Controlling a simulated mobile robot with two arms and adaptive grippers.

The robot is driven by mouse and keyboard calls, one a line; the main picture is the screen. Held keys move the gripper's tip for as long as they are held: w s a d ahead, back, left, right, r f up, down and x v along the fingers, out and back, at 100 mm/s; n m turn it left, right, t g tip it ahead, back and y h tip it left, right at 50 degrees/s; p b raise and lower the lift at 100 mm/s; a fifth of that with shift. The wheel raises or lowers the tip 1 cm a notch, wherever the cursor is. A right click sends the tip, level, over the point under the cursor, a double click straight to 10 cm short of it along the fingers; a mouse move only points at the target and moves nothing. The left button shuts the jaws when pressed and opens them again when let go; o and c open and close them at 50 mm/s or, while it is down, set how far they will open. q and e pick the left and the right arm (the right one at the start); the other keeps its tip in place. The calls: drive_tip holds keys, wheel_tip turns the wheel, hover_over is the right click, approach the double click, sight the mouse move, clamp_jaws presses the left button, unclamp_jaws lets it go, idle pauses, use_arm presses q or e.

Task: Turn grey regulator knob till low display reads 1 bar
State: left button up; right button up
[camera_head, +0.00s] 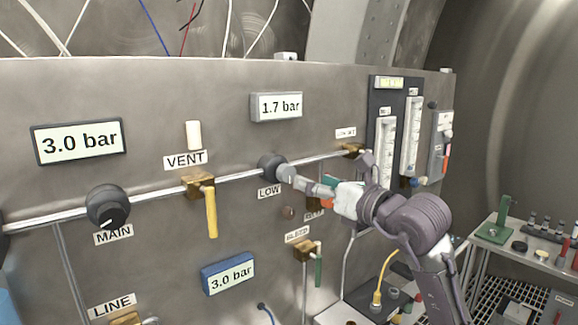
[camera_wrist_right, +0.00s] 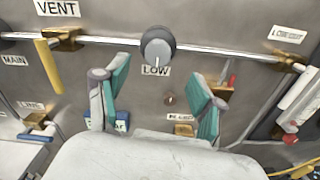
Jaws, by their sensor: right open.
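The grey LOW regulator knob (camera_head: 267,163) sits on the steel pipe above its LOW label, partly covered by my right gripper in the head view. In the right wrist view the whole knob (camera_wrist_right: 157,47) shows, with a dark rim and paler face. The low display (camera_head: 276,106) above it reads 1.7 bar. My right gripper (camera_head: 307,184) is open in front of the panel. In the wrist view its teal-padded fingers (camera_wrist_right: 160,72) stand wide apart, below and to either side of the knob, with nothing between them. My left gripper is not in view.
The MAIN knob (camera_head: 107,207) and its 3.0 bar display (camera_head: 79,140) are at the left. A yellow VENT lever (camera_head: 211,211) hangs left of LOW. A blue display (camera_head: 228,273) reads 3.0 bar. Flow tubes (camera_head: 411,138) stand right; a cluttered side table (camera_head: 520,255) is beyond.

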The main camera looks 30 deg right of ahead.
sight(290, 173)
drive_tip(key=w, duration=0.2)
drive_tip(key=w+p, duration=0.1)
drive_tip(key=w, duration=0.1)
drive_tip(key=w+p, duration=0.1)
drive_tip(key=w, duration=0.2)
drive_tip(key=shift+a+r, duration=0.15)
drive_tip(key=shift+a, duration=0.25)
drive_tip(key=shift+w+f+p, duration=0.2)
drive_tip(key=shift+w+p, duration=0.25)
drive_tip(key=shift+w, duration=0.35)
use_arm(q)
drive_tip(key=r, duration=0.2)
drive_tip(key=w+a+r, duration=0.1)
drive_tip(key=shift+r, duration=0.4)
